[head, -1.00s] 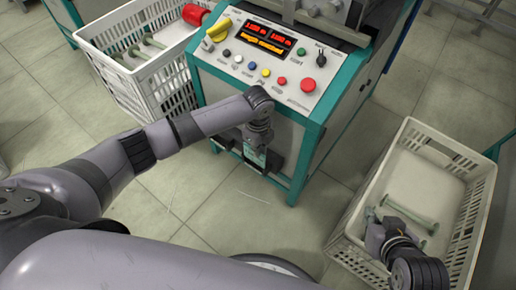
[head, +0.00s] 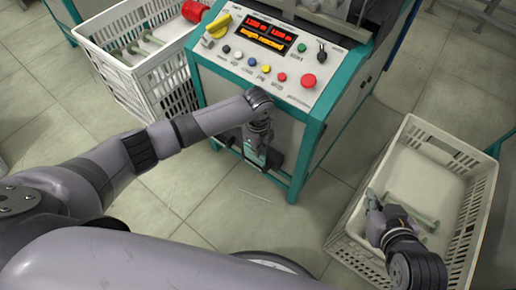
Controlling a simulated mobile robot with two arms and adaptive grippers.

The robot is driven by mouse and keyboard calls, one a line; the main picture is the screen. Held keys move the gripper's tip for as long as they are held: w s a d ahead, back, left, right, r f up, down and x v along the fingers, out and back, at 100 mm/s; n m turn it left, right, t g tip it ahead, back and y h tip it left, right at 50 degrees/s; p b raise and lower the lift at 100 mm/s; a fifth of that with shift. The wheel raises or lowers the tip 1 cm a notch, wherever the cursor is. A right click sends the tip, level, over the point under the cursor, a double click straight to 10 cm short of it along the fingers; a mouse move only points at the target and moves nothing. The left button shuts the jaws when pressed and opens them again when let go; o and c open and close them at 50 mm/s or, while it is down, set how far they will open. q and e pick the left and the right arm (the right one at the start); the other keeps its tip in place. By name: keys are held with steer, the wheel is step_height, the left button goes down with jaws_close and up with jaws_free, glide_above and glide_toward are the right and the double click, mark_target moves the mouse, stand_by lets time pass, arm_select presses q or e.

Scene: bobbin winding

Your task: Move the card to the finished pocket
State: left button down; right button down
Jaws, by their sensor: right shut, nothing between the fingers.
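A small pale and green card (head: 254,156) shows at the lower front of the teal and grey machine (head: 240,105), partly hidden by my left gripper. My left gripper (head: 257,151) points down in front of the machine, right at the card. Its fingers are too small and covered to tell whether they are shut on it. Dark pockets (head: 276,160) sit on the machine's front beside the card; their labels cannot be read. My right gripper (head: 372,202) is shut and empty, over the left side of the right white crate (head: 408,122).
The right crate holds several green bobbins (head: 425,218). The floor between is clear.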

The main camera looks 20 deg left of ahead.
arm_select(q)
steer(key=shift+f, duration=0.65)
arm_select(e)
steer(key=shift+w+a+r+t, duration=0.35)
steer(key=shift+w+r+t, duration=0.35)
steer(key=shift+w+r, duration=0.15)
arm_select(q)
steer(key=shift+f, duration=0.35)
arm_select(e)
steer(key=shift+s+f, duration=0.1)
steer(key=shift+f, duration=0.1)
steer(key=shift+d, duration=0.1)
arm_select(q)
steer(key=c, duration=1.7)
jaws_free()
arm_select(e)
steer(key=shift+r, duration=0.1)
